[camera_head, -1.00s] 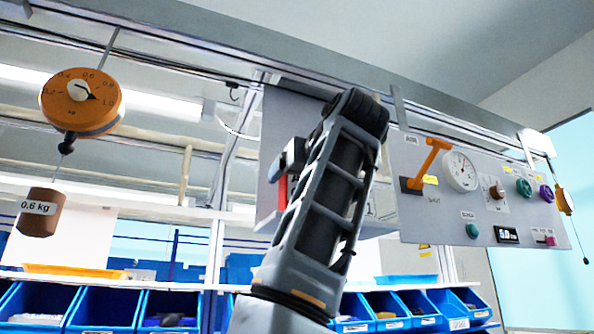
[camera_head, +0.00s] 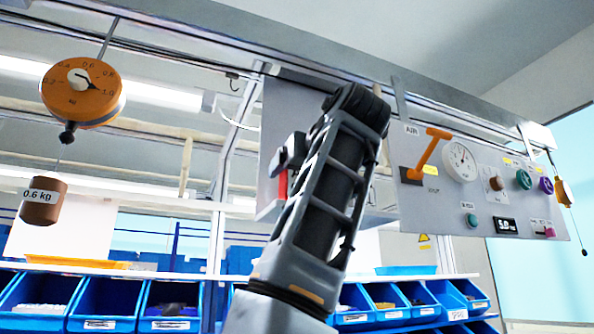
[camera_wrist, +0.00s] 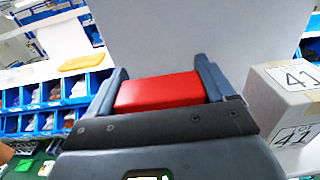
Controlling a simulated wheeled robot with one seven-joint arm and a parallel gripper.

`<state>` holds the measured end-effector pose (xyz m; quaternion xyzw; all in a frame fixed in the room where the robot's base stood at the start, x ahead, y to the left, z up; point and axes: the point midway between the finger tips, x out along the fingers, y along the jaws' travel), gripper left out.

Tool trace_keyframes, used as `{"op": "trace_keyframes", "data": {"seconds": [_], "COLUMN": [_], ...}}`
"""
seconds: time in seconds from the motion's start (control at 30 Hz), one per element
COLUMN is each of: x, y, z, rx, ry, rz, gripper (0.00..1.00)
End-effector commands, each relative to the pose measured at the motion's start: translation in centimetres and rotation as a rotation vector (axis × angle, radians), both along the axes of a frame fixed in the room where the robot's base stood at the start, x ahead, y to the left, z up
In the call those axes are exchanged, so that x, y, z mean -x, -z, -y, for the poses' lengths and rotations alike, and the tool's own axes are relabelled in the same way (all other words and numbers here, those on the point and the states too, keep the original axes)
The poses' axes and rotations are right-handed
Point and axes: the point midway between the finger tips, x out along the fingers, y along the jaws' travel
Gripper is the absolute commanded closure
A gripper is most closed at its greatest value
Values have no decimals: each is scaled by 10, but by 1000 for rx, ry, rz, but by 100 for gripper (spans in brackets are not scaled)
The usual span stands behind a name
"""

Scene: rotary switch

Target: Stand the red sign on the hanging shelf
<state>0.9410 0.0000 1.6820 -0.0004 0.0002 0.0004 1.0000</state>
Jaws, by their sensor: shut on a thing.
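The red sign (camera_wrist: 160,92) lies between the two grey fingers of my gripper (camera_wrist: 161,76) in the wrist view. The gripper is shut on it. A small red piece of the sign (camera_head: 283,184) shows beside my arm in the head view, with part of the gripper (camera_head: 287,155) above it. The hanging shelf (camera_head: 283,110) has a grey back panel under the overhead rail, and my arm hides much of it. A plain grey panel (camera_wrist: 190,35) rises beyond the sign in the wrist view. I cannot tell whether the sign touches the shelf.
A box marked 41 (camera_wrist: 265,105) stands just right of the gripper. A control panel (camera_head: 440,215) with an orange lever (camera_head: 430,150) hangs right of my arm. An orange dial scale (camera_head: 82,100) with a brown weight (camera_head: 40,212) hangs left. Blue bins (camera_head: 100,300) line the background.

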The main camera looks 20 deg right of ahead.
Motion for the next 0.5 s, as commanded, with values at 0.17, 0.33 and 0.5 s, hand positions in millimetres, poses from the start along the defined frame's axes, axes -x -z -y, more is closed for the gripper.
{"op": "trace_keyframes", "data": {"seconds": [0.17, 0.33, 0.5], "x": [0, 0, 4], "y": [0, 1, 1], "z": [0, 0, 0], "rx": [0, 0, -1], "ry": [0, 0, 0], "rz": [0, -1, 0], "gripper": [4, 0, 0]}}
